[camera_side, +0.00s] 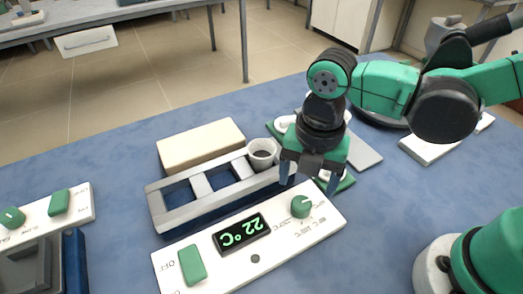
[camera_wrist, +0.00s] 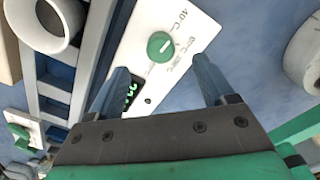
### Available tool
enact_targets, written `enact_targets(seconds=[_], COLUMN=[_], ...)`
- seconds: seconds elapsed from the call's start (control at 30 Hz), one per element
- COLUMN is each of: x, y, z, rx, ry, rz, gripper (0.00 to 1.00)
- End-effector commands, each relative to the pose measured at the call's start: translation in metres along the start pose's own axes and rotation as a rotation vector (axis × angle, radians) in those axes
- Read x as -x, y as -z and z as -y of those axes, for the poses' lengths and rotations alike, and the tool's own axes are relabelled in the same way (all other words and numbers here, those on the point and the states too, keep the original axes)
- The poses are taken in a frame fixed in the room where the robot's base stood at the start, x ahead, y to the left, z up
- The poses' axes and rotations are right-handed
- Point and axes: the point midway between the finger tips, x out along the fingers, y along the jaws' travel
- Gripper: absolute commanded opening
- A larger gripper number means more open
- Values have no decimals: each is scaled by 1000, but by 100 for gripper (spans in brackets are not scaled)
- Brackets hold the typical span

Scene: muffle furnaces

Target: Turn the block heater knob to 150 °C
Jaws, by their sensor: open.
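The block heater's white control panel (camera_side: 285,254) lies on the blue table. Its green round knob (camera_side: 301,206) is at the panel's right end; the knob (camera_wrist: 160,46) also shows in the wrist view, just beyond and between my fingertips. The display (camera_side: 241,233) reads 22 °C in green. A green rocker switch (camera_side: 192,264) sits at the panel's left end beside an OFF mark. My gripper (camera_side: 308,182) is open and empty, pointing down above and behind the knob. Its blue fingers (camera_wrist: 160,78) are spread apart and do not appear to touch the knob. The pointer's exact setting is too small to tell.
Behind the panel stands a blue and grey block (camera_side: 215,183) with open wells and a white cup (camera_side: 262,153) at its right end. A cream box (camera_side: 200,143) lies behind it. Another device with a green knob (camera_side: 12,217) is at far left.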

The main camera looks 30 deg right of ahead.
Motion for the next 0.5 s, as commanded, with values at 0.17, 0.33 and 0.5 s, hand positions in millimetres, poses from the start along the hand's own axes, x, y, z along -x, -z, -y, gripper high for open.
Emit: enact_targets(seconds=[0.17,0.33,0.5], x=[-9,-28,-46], y=[4,4,4], z=[-1,-1,-1], rx=[77,73,71], ry=[19,17,16], rz=[-4,-4,-3], gripper=[76,76,76])
